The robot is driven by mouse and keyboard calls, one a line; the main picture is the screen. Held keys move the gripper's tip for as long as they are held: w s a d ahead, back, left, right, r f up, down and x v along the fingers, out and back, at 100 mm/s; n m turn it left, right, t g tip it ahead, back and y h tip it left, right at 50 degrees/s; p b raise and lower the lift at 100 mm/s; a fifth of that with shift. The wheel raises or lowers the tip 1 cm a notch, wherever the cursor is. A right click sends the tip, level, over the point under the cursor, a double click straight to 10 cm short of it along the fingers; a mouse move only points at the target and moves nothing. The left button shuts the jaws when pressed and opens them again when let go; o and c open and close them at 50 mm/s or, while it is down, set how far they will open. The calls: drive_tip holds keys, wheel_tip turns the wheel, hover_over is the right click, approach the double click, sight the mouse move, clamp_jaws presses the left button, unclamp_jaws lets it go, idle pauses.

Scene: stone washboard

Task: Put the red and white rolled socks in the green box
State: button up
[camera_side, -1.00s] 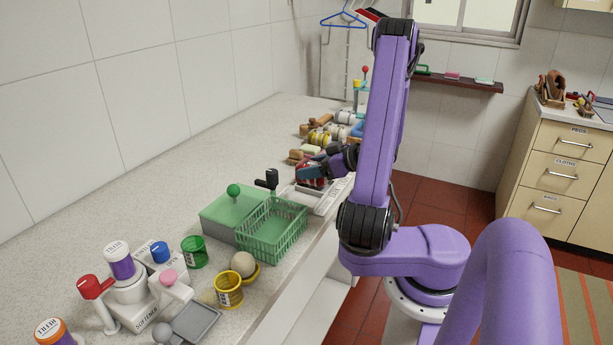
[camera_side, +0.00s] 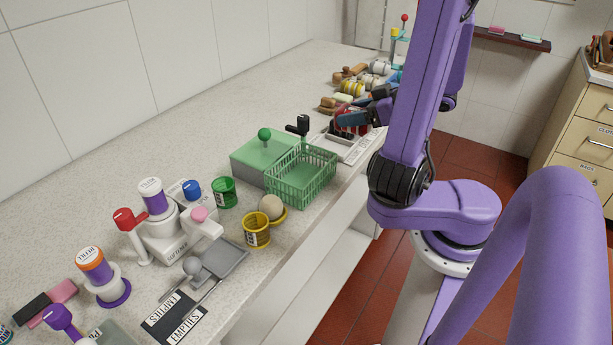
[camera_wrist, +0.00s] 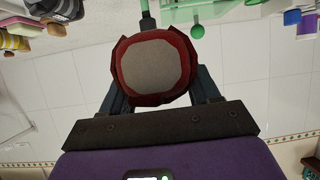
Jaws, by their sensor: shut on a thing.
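The red and white rolled socks (camera_wrist: 152,68) fill the middle of the wrist view, red around a pale grey-white face, between the two fingers of my gripper (camera_wrist: 152,90). My gripper (camera_side: 350,120) is shut on them. In the side view the rolled socks (camera_side: 345,127) show as a red patch, partly hidden by the fingers, above the pale washboard. A green open slatted basket (camera_side: 301,185) stands near the counter's front edge, left of and nearer than my gripper. Beside it is a low box with a flat green lid (camera_side: 262,152) and a green knob.
The pale washboard (camera_side: 352,148) lies under my gripper. Several brushes and rolls (camera_side: 352,88) stand behind it. A black-topped post (camera_side: 303,126) stands between the basket and my gripper. Yellow and green cups (camera_side: 257,230) and dispensers are nearer. The counter's back left is clear.

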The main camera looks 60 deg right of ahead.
drive_tip(key=w+a+r+n+y, duration=0.2)
drive_tip(key=w+a+n+y, duration=0.1)
drive_tip(key=w+a, duration=1.15)
drive_tip(key=w+r+m+h, duration=0.1)
drive_tip(key=w+m+h, duration=0.2)
drive_tip(key=w, duration=0.6)
drive_tip(key=shift+d+r+m+h, duration=0.3)
drive_tip(key=shift+d+r+m, duration=0.05)
drive_tip(key=shift+r+m, duration=0.05)
drive_tip(key=shift+s, duration=0.1)
